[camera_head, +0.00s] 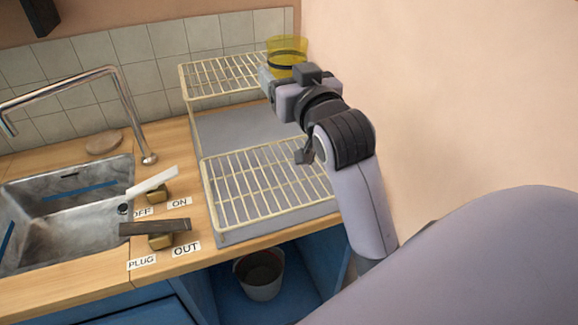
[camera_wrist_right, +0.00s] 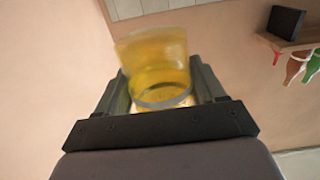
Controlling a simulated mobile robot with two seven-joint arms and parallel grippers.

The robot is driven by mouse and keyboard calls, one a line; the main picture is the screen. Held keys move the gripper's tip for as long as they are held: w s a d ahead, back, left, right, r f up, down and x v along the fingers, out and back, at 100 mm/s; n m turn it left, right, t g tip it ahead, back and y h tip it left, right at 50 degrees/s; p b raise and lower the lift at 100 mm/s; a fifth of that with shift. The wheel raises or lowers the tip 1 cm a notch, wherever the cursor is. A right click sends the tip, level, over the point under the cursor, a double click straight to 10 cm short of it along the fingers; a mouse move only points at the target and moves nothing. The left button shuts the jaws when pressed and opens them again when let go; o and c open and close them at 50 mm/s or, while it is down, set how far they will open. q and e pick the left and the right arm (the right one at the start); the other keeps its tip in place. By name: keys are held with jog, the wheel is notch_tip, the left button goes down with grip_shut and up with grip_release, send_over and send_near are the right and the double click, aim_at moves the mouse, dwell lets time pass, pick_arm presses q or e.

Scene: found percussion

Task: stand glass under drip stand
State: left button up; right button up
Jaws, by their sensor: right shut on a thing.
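A yellow see-through glass (camera_head: 287,50) shows at the back right in the head view, at the far end of the rack's upper tier. My right gripper (camera_head: 270,78) is shut on it; the wrist view shows the glass (camera_wrist_right: 158,62) between the two fingers (camera_wrist_right: 163,95). A dark band runs round the glass. The drip stand is a cream wire rack with an upper tier (camera_head: 222,77) at the back and a lower tier (camera_head: 262,185) in front, over a grey tray (camera_head: 275,226). The glass's exact height against the upper tier is hard to tell. My left gripper is not in view.
A sink (camera_head: 65,215) with a tall metal tap (camera_head: 125,95) lies to the left. Two levers, a white one (camera_head: 152,183) and a dark one (camera_head: 155,227), stand between sink and rack. A bucket (camera_head: 260,275) sits below the counter. A wall bounds the right.

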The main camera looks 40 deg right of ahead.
notch_tip(320, 180, down, 20)
jog(key=b, duration=0.3)
jog(key=shift+r, duration=0.15)
jog(key=shift+f, duration=0.25)
jog(key=o, duration=1.3)
jog(key=shift+r, duration=0.1)
